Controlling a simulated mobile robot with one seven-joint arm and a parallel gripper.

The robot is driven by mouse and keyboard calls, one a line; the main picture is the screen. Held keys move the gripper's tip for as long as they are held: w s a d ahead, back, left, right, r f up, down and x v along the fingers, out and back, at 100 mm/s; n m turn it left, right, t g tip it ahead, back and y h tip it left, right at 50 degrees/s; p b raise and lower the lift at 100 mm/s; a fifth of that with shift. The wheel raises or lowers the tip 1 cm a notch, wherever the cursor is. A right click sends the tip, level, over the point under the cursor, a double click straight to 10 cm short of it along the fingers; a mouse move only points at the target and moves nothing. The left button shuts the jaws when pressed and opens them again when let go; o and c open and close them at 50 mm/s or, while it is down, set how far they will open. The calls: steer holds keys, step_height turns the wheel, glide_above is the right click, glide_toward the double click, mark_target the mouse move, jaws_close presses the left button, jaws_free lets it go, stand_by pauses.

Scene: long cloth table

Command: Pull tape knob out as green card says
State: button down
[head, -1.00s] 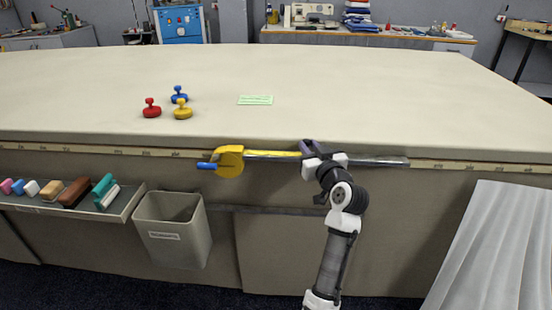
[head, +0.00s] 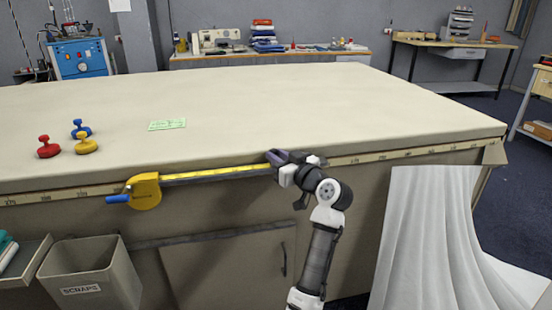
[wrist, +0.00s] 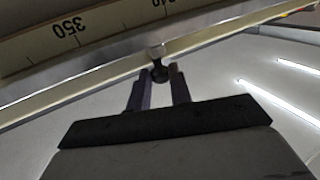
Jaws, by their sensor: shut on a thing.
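The yellow tape case (head: 146,191) with a blue lever (head: 118,199) sits at the table's front edge, left of my gripper. A yellow tape (head: 215,174) runs along a rail from the case to my gripper (head: 275,160). My gripper is shut on the dark round tape knob (wrist: 160,72), seen between the fingertips in the wrist view. The green card (head: 167,125) lies flat on the tabletop; its writing is too small to read. The edge scale (wrist: 90,35) shows 350 near the knob in the wrist view.
Red (head: 48,147), blue (head: 80,129) and yellow (head: 86,144) knobbed weights stand on the table at left. A scraps bin (head: 90,275) stands below the edge. White cloth (head: 430,240) hangs at front right. The tabletop is mostly clear.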

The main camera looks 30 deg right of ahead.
steer(key=c, duration=1.3)
jaws_free()
steer(key=shift+o, duration=0.2)
steer(key=s+d+b, duration=0.1)
steer(key=s, duration=1.2)
steer(key=shift+s, duration=0.4)
